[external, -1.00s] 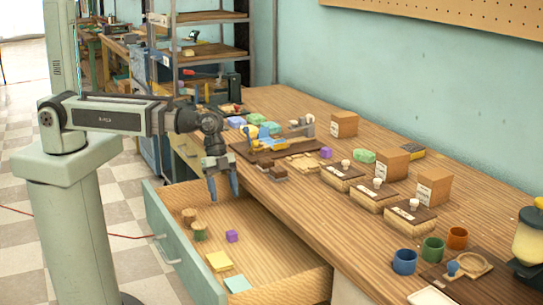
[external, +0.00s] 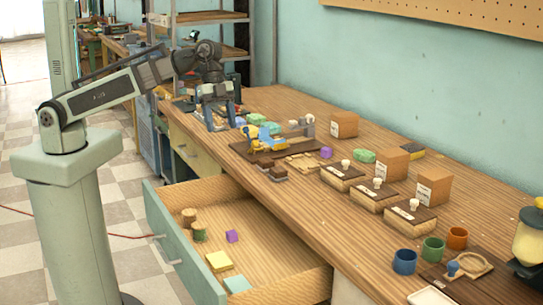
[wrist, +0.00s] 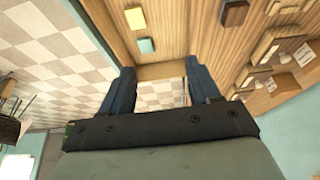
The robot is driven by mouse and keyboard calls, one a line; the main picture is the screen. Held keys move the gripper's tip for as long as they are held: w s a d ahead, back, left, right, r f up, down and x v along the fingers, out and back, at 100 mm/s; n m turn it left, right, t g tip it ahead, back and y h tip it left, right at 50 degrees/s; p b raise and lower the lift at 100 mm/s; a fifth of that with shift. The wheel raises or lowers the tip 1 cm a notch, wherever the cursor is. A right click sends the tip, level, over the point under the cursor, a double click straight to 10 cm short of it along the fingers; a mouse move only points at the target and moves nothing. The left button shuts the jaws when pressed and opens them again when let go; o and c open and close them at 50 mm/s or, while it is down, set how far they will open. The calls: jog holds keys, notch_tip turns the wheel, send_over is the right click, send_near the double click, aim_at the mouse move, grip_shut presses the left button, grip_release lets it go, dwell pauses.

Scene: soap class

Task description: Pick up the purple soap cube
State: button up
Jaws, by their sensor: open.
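A second purple cube (external: 326,152) sits on the bench beside the wooden soap-cutting board. I cannot tell which one the task means. My gripper (external: 221,122) is open, with its fingers apart and empty, over the far end of the bench, away from both cubes. Its two fingers (wrist: 160,85) also show in the wrist view with nothing between them. I make out no purple cube in the wrist view.
The open drawer (external: 163,240) also holds a yellow pad (external: 219,261) and a teal pad (external: 237,284). Boxes (external: 434,186), dark-topped blocks (external: 342,176) and cups (external: 404,261) stand along the bench. Blue and green soaps lie near my gripper.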

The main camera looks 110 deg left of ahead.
notch_tip(320, 180, up, 4)
jog(key=w, duration=0.1)
jog(key=n+g+y, duration=0.3)
jog(key=n, duration=1.8)
send_over(328, 148)
jog(key=f, duration=0.9)
jog(key=s+f, duration=0.1)
jog(key=f, duration=0.4)
jog(key=shift+d+f, duration=0.1)
jog(key=shift+d, duration=0.3)
jog(key=shift+w+a+f, duration=0.1)
jog(key=shift+w+f, duration=0.05)
jog(key=shift+f, duration=0.75)
jog(key=shift+w+a+f, duration=0.15)
jog(key=shift+f, duration=0.75)
jog(key=shift+w+a+f, duration=0.1)
jog(key=shift+w+f, duration=0.05)
jog(key=shift+f, duration=0.75)
jog(key=c, duration=1.1)
